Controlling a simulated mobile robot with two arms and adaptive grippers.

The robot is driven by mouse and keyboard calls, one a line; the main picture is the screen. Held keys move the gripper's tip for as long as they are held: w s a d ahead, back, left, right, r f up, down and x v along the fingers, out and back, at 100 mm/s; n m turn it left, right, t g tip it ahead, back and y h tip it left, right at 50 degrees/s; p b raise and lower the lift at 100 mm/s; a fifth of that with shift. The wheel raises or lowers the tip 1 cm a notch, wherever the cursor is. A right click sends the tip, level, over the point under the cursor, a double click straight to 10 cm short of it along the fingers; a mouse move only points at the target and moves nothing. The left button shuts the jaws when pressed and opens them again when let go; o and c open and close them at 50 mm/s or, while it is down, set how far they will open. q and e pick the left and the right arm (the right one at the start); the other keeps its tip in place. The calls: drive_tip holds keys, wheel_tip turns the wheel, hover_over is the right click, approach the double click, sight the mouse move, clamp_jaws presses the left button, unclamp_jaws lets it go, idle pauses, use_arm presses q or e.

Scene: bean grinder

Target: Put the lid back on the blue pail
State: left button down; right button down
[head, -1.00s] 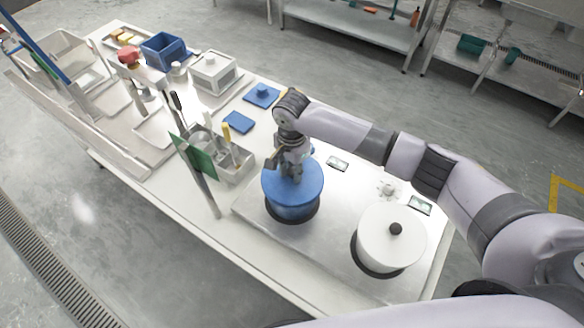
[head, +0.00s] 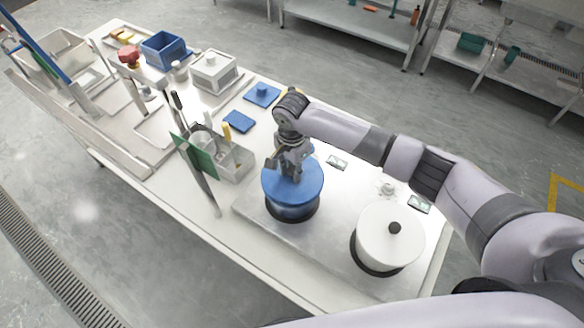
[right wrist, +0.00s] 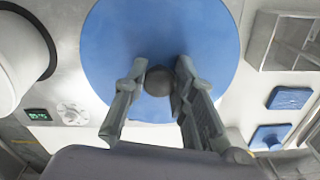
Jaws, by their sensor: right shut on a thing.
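The blue pail (head: 292,211) stands on the metal plate on a dark round ring, left of the white pot. Its flat blue lid (head: 309,187) covers the top; whether it is fully seated cannot be told. My right gripper (head: 290,177) comes down onto the middle of the lid. In the right wrist view, the two fingers of the gripper (right wrist: 160,76) are shut on the dark round knob (right wrist: 158,82) at the centre of the blue lid (right wrist: 200,35). My left gripper is not in view.
A white pot (head: 385,245) with a dark knob stands close on the right. A grey utensil caddy (head: 238,162) and a green panel (head: 197,157) are to the left. Small blue lids (head: 262,95) and a white box (head: 214,72) lie farther back.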

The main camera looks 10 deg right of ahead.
drive_tip(key=c, duration=1.2)
unclamp_jaws()
drive_tip(key=shift+c, duration=0.2)
drive_tip(key=o, duration=0.5)
drive_tip(key=shift+r, duration=0.15)
drive_tip(key=shift+r, duration=3.35)
drive_tip(key=shift+c, duration=0.6)
